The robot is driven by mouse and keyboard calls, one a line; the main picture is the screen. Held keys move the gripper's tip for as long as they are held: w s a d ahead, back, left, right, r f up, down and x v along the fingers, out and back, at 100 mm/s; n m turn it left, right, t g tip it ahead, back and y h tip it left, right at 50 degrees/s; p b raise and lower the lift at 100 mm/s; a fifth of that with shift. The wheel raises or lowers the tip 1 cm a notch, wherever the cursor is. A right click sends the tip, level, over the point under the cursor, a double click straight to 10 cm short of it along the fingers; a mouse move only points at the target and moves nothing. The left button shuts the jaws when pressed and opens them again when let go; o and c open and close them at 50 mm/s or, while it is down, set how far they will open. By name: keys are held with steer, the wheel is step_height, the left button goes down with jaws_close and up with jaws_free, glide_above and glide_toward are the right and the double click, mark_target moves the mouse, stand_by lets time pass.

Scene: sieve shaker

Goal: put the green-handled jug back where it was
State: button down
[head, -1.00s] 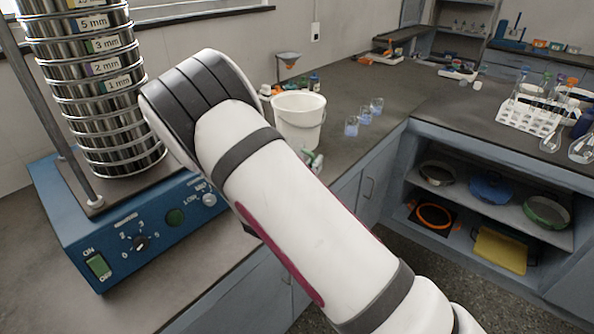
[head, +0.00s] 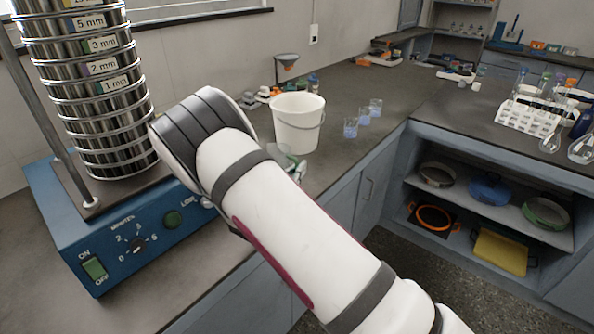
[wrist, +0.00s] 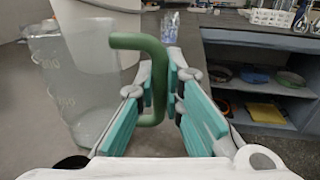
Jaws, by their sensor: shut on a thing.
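The jug (wrist: 85,95) is clear with raised volume marks and a green handle (wrist: 138,42). In the wrist view it stands upright at the left. My gripper (wrist: 162,85) has its teal finger pads closed on either side of the handle's upright part. In the head view my arm hides most of the jug and gripper; only a pale bit of the jug (head: 283,153) shows beyond the arm, in front of the white bucket (head: 297,125). I cannot tell whether the jug's base touches the bench.
The blue sieve shaker (head: 120,250) with its tall sieve stack (head: 105,110) stands left of my arm. Several small beakers with blue liquid (head: 363,117) stand right of the bucket. The dark worktop (head: 335,160) has some clear room near its front edge.

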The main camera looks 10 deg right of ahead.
steer(key=shift+f, duration=0.15)
steer(key=c, duration=1.7)
jaws_free()
